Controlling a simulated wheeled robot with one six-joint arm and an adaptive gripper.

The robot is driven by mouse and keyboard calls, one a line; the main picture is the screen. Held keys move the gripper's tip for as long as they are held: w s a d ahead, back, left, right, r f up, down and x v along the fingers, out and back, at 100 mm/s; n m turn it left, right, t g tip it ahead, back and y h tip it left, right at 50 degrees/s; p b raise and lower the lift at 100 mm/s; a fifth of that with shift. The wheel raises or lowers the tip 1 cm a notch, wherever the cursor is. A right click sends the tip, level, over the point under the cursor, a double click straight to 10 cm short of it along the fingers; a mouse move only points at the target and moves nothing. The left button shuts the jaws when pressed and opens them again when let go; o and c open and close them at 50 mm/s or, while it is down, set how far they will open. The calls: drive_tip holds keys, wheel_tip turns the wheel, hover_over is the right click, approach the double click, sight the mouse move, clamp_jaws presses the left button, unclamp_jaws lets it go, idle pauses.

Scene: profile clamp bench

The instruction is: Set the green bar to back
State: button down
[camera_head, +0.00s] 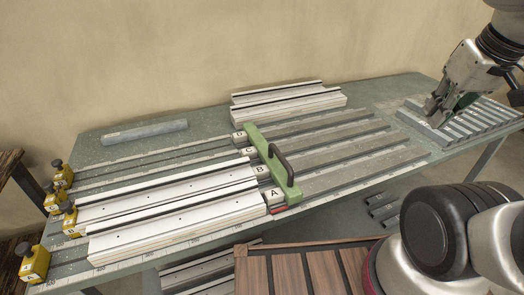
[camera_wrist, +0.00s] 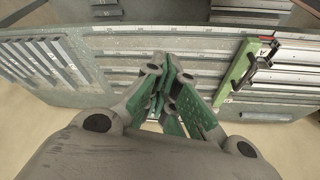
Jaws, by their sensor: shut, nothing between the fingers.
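The green bar (camera_head: 270,160) lies across the bench rails near the middle of the bench, with a black handle (camera_head: 283,164) on it. It also shows in the wrist view (camera_wrist: 237,75), at the right, with the handle beside it. Blocks lettered A (camera_head: 274,197), B, C and D stand along the bar's left side. A small red part (camera_head: 280,210) shows at its near end. My gripper (camera_head: 434,118) is shut and empty at the right end of the bench, well apart from the bar. Its closed green-padded fingers (camera_wrist: 171,80) fill the middle of the wrist view.
White profiles (camera_head: 160,200) lie left of the bar, and more (camera_head: 290,103) lie behind it. Yellow stops (camera_head: 34,262) stand at the left edge. A slotted grey rack (camera_head: 478,122) is near my gripper. Rails right of the bar (camera_head: 340,150) are bare. A slatted wooden surface (camera_head: 305,270) is in front.

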drive_tip(key=c, duration=1.9)
unclamp_jaws()
drive_tip(key=shift+a, duration=0.1)
drive_tip(key=o, duration=0.4)
drive_tip(key=shift+w+a+f+n+g, duration=0.25)
drive_tip(key=shift+w+a+f+n, duration=0.15)
drive_tip(key=shift+a, duration=0.2)
drive_tip(key=shift+w+a+f+n+g, duration=0.3)
drive_tip(key=shift+a+f, duration=0.15)
drive_tip(key=shift+a, duration=0.1)
drive_tip(key=shift+o, duration=0.2)
drive_tip(key=n+g+y, duration=0.2)
drive_tip(key=g, duration=0.2)
approach(279, 152)
drive_tip(key=f, duration=0.3)
drive_tip(key=a+f, duration=0.1)
drive_tip(key=f, duration=0.4)
drive_tip(key=shift+s+a+f, duration=0.15)
drive_tip(key=shift+s+a, duration=0.05)
drive_tip(key=shift+s, duration=0.15)
clamp_jaws()
